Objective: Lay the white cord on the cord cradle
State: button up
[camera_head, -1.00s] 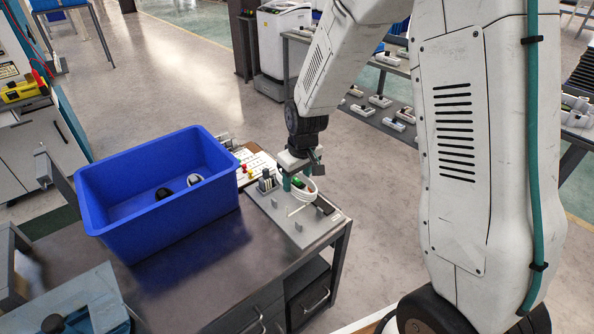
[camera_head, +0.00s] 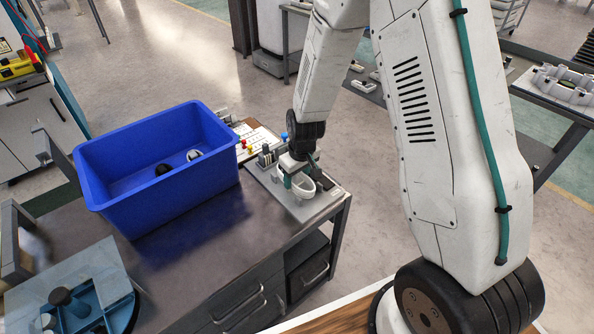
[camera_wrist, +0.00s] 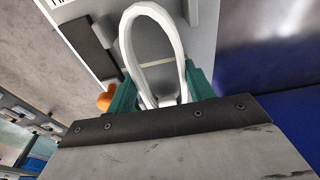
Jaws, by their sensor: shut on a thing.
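My gripper (camera_head: 297,184) has green fingers and is shut on the white cord (camera_wrist: 127,45), low over a grey plate (camera_head: 312,213) at the table's right corner. The cord forms a long loop that stands out from between the fingers (camera_wrist: 163,92) in the wrist view. The grey plate, which looks like the cord cradle's base, lies beneath the loop in the wrist view (camera_wrist: 204,28). Whether the cord touches it I cannot tell. My gripper and the cord hide part of the plate's middle.
A large blue bin (camera_head: 150,205) with a few dark and white items stands left of the plate. A white board (camera_head: 258,141) with coloured pieces lies behind. A dark block (camera_wrist: 88,48) and an orange round thing (camera_wrist: 105,100) are near the cord. The table's front middle is clear.

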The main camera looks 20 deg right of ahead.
jog(key=shift+f, duration=0.25)
jog(key=o, duration=1.1)
jog(key=shift+o, duration=0.2)
jog(key=shift+r, duration=0.1)
